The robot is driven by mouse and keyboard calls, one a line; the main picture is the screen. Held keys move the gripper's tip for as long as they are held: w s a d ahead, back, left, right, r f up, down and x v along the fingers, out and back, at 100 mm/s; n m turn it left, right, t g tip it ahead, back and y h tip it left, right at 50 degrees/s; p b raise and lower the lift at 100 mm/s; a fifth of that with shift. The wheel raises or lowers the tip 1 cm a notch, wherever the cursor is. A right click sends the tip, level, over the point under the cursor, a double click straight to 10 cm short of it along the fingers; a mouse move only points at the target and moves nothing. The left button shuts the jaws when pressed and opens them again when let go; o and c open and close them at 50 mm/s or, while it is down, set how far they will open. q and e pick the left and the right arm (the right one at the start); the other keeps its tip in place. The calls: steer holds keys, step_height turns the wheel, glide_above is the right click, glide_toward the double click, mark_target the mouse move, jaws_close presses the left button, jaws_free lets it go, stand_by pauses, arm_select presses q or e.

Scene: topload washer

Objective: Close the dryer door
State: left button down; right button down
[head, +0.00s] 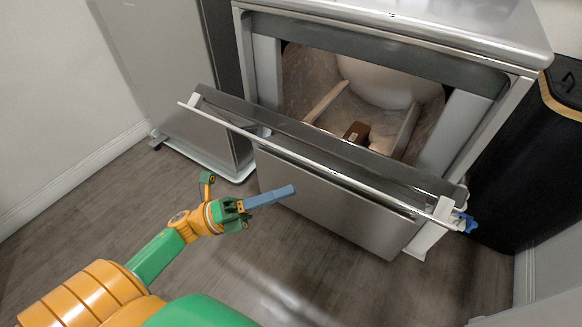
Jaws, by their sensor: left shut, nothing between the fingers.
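The dryer door (335,200) is a grey metal front panel with a long bar handle (300,152) along its top edge. It is tilted outward, away from the appliance body (245,50), leaving the opening above and behind it uncovered. My left gripper (290,191) is shut and empty. Its blue-grey fingers point right and overlap the panel's lower left in the picture, below the handle; I cannot tell whether they touch it.
Inside the opening are a pale rounded shape (385,82) and a small brown block (356,131). A small blue item (466,223) shows at the handle's right end. A grey cabinet (165,70) stands left, a black bin (525,150) right. The floor in front is clear.

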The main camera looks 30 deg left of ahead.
mark_target(317, 164)
arm_select(q)
steer(key=shift+w+d+r, duration=0.1)
steer(key=shift+w+r, duration=0.45)
steer(key=shift+w, duration=0.35)
steer(key=shift+w+d+r, duration=0.1)
steer(key=shift+w+r, duration=0.45)
steer(key=shift+w, duration=0.35)
arm_select(e)
steer(key=shift+s+a+r, duration=0.1)
steer(key=shift+r, duration=0.05)
